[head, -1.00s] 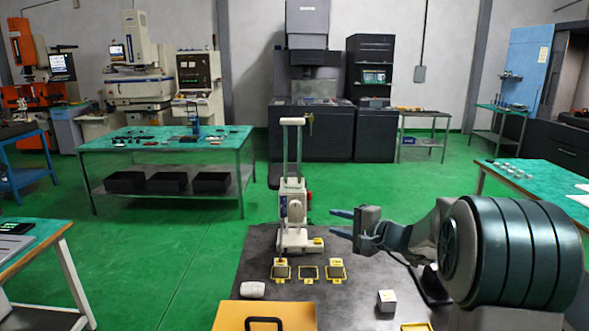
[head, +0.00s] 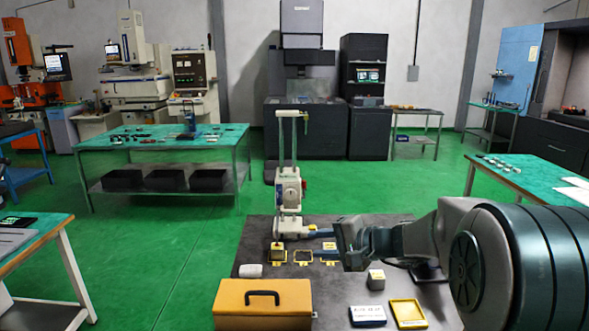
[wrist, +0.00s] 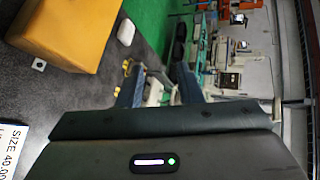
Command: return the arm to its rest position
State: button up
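My gripper (head: 318,246) is at the end of my arm, which reaches in from the right over the dark table in the head view. Its two blue fingers point left and stand apart. In the wrist view the fingers (wrist: 156,88) also show apart, with nothing held between them. In the head view the gripper is in front of the row of yellow-framed pads and partly hides the right one. The white upright device (head: 289,190) stands just behind the gripper's left side.
An orange case (head: 262,298) with a black handle, a white rounded piece (head: 250,271), a grey cube (head: 376,279), a blue-and-white label card (head: 368,316) and a yellow tray (head: 409,313) are on the dark table (head: 345,295). Green floor (head: 150,245) is open to the left.

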jog(key=s+d+f+n+g+h+b, duration=0.1)
jog(key=s+d+f+n+h+b, duration=0.1)
jog(key=s, duration=0.7)
jog(key=s+d+f+n+g+h+b, duration=0.1)
jog(key=s+d+f+n+g+h, duration=0.1)
jog(key=s, duration=0.7)
jog(key=s+d+f+n+g+h+b, duration=0.1)
jog(key=s+d+f+n+h+b, duration=0.1)
jog(key=s+f+h, duration=0.5)
notch_tip(320, 180, down, 2)
jog(key=s+d+n, duration=0.1)
jog(key=s+d, duration=0.1)
jog(key=shift+s+d+n+g+b, duration=0.15)
jog(key=shift+d+n+g+b, duration=0.15)
jog(key=shift+d+g+b, duration=0.1)
